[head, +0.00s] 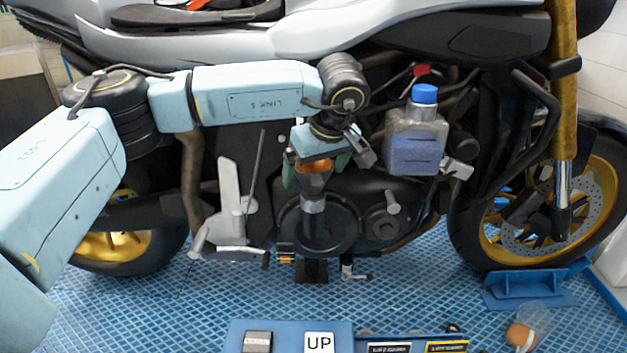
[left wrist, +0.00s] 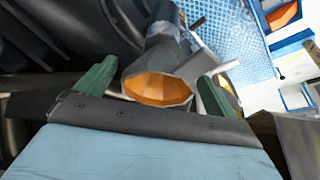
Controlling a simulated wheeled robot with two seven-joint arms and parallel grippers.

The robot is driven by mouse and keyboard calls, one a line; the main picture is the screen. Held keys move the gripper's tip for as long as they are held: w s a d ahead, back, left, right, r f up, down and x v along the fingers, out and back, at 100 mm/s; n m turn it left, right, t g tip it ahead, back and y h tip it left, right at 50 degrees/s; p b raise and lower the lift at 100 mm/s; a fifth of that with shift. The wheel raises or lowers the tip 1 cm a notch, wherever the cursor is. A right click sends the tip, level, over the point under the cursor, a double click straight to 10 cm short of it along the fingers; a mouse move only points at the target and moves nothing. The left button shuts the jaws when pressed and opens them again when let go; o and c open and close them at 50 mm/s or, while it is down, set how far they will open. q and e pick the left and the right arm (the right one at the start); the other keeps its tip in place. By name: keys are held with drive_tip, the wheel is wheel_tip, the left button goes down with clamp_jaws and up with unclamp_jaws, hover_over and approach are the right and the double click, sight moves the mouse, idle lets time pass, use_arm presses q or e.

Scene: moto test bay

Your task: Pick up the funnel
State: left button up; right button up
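The funnel (head: 315,168) has a dark grey body and an orange inside. It stands mouth up in front of the engine, its dark spout pointing down. My left gripper (head: 316,167) is at the funnel's mouth, with one green finger on each side of it. In the left wrist view, the funnel (left wrist: 160,88) lies between the green fingers of my left gripper (left wrist: 160,85). A small gap shows at its left side; contact at the right side is hard to tell. The fingers are spread. My right gripper is not in view.
A motorcycle (head: 350,40) fills the background. A clear bottle with blue liquid and a blue cap (head: 424,94) is right of the gripper. Levers and pegs stick out below. A blue tray (head: 290,328) and an UP label (head: 319,343) are at the front of the blue floor.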

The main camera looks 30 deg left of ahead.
use_arm(q)
drive_tip(key=c, duration=1)
wheel_tip(320, 180, up, 9)
drive_tip(key=b, duration=0.2)
wheel_tip(320, 180, up, 6)
drive_tip(key=p, duration=0.5)
hover_over(316, 195)
drive_tip(key=shift+w+a, duration=0.15)
drive_tip(key=shift+w, duration=0.1)
